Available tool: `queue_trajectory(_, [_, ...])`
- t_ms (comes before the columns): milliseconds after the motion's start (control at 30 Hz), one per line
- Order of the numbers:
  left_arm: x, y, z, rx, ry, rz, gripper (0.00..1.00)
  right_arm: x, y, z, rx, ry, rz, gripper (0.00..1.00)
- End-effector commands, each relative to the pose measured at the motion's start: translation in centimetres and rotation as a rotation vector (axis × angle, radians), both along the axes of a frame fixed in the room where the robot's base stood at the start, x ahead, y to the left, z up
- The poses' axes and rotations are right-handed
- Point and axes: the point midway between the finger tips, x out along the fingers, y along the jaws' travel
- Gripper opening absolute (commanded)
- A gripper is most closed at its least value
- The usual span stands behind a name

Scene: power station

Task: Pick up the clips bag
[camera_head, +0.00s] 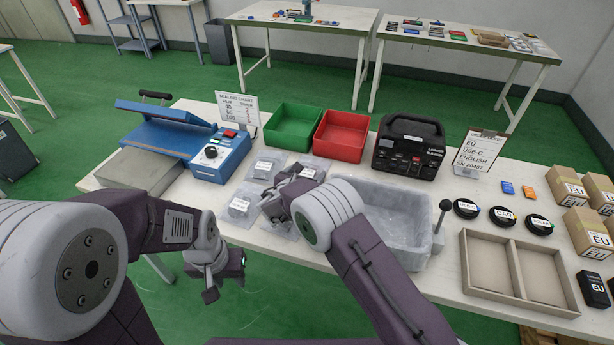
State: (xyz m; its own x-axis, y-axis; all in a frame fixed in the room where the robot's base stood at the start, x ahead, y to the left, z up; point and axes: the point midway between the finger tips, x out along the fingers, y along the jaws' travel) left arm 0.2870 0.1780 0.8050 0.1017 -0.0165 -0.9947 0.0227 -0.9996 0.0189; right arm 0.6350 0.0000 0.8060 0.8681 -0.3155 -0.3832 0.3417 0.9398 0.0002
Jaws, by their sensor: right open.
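Several clear plastic bags with white labels lie in a cluster on the white table: a back-left bag (264,166), a front-left bag (239,206) and a back-right bag (308,172). Their labels are too small to read, so I cannot tell which is the clips bag. My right gripper (272,200) is open over the right side of the cluster, partly hiding a bag beneath it. I cannot tell whether it touches that bag. My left gripper (222,284) hangs in front of the table's near edge, away from the bags; its jaw gap is unclear.
A grey tray (426,262) stands right of the bags. Behind them are a green bin (293,145), a red bin (341,152) and a black power unit (408,169). A blue sealer (165,134) stands left. A divided box (488,293) and cartons are at right.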

Motion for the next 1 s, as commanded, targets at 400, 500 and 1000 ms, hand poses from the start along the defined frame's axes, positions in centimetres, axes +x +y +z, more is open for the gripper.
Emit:
queue_trajectory(400, [0.0, 0.0, 0.0, 0.000, 0.000, 0.000, 0.36, -0.1, 0.0, 0.0, 0.000, 0.001, 0.000, 0.16])
queue_trajectory(500, [0.0, 0.0, 0.0, 0.000, 0.000, 0.000, 0.36, -0.1, 0.0, 0.0, 0.000, 0.001, 0.000, 0.16])
queue_trajectory(1000, [0.0, 0.0, 1.7, 0.000, 0.000, 0.000, 0.36, -0.1, 0.1, 9.0, 0.002, -0.001, 0.000, 0.16])
